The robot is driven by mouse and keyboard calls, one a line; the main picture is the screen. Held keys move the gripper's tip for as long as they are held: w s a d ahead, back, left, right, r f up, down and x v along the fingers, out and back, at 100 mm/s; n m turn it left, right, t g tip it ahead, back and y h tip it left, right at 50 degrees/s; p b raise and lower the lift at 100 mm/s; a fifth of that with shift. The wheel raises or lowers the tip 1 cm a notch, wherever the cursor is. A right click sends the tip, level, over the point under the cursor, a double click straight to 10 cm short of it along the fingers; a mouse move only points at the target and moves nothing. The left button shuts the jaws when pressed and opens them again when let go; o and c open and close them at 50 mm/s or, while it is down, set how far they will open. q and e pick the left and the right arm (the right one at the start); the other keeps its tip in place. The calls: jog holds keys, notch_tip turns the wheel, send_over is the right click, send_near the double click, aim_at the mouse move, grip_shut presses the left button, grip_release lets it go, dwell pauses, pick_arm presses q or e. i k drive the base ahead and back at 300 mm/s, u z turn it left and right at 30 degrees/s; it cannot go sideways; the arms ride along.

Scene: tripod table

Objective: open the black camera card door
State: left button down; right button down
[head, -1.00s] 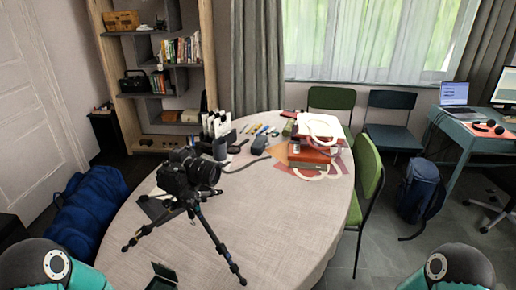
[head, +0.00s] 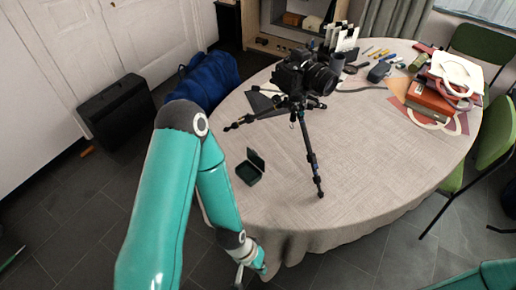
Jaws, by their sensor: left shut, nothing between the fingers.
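The black camera (head: 293,78) is mounted on a small black tripod (head: 309,150) on the round table. Its lens points to the right. Its card door is too small and dark to make out. My left gripper (head: 240,278) hangs low at the bottom edge of the head view, beside the near edge of the table and well away from the camera. It is shut and empty, and partly cut off by the frame. Only a piece of my right arm shows at the bottom right corner; its gripper is out of view.
A small open dark-green case (head: 249,174) lies on the table (head: 365,160) near its left edge. Red books (head: 429,98) with white straps, pens and a black-and-white stand (head: 341,37) are at the back. A green chair (head: 492,135) stands at the right. The front tabletop is clear.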

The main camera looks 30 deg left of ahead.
aim_at(287, 76)
jog(key=z, duration=0.15)
jog(key=k, duration=1.1)
jog(key=u, duration=0.55)
jog(key=i, duration=1)
jog(key=z, duration=0.05)
